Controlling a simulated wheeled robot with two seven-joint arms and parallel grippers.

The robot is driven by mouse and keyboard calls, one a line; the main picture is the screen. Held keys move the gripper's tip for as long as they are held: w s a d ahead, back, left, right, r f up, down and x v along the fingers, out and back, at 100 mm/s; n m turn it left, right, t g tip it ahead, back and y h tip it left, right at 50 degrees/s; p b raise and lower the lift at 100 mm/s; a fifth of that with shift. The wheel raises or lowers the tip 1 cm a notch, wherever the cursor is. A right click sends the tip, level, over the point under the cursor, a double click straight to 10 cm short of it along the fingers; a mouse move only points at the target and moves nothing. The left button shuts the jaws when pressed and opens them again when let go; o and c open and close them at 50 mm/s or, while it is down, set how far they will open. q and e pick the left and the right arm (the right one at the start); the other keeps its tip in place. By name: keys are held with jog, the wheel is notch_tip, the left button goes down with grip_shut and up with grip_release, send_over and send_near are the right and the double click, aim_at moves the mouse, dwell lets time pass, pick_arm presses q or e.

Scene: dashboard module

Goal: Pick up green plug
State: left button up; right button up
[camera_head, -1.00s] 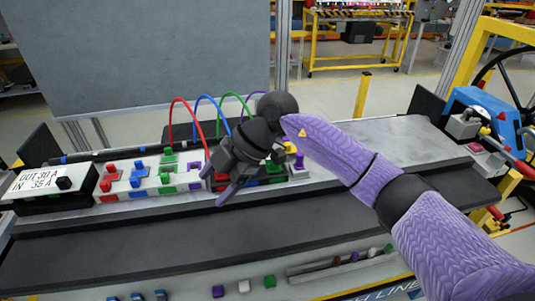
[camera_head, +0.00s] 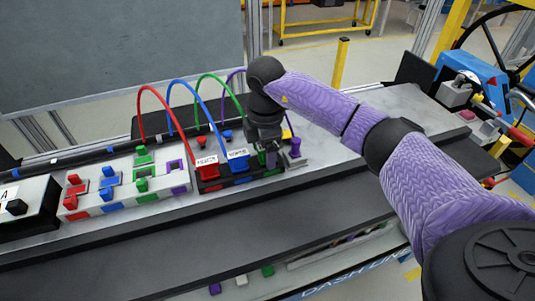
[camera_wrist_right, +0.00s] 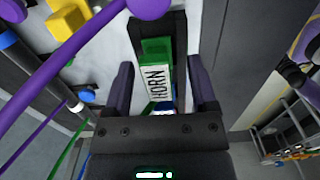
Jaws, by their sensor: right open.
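The green plug (camera_wrist_right: 157,48) with a white "HORN" label lies between the two fingers of my right gripper (camera_wrist_right: 161,80) in the right wrist view. The fingers stand apart on either side of it, with gaps visible. In the head view, my right gripper (camera_head: 272,158) points down at the right end of the black socket block, and hides most of the green plug. A green cable (camera_head: 218,78) arcs down behind the gripper. My left gripper is not in view.
A red plug (camera_head: 206,168) and a blue plug (camera_head: 238,163) with cables sit left of the gripper. A white module (camera_head: 118,192) with coloured sockets lies further left. A purple switch (camera_head: 295,148) stands close on the right. The bench front is clear.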

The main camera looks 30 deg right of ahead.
jog(key=shift+c, duration=0.9)
grip_shut()
notch_tip(320, 180, up, 9)
jog(key=shift+w+r+p, duration=0.1)
jog(key=shift+p, duration=0.5)
jog(key=shift+r, duration=0.5)
jog(key=shift+f+p, duration=0.15)
jog(key=shift+p, duration=0.15)
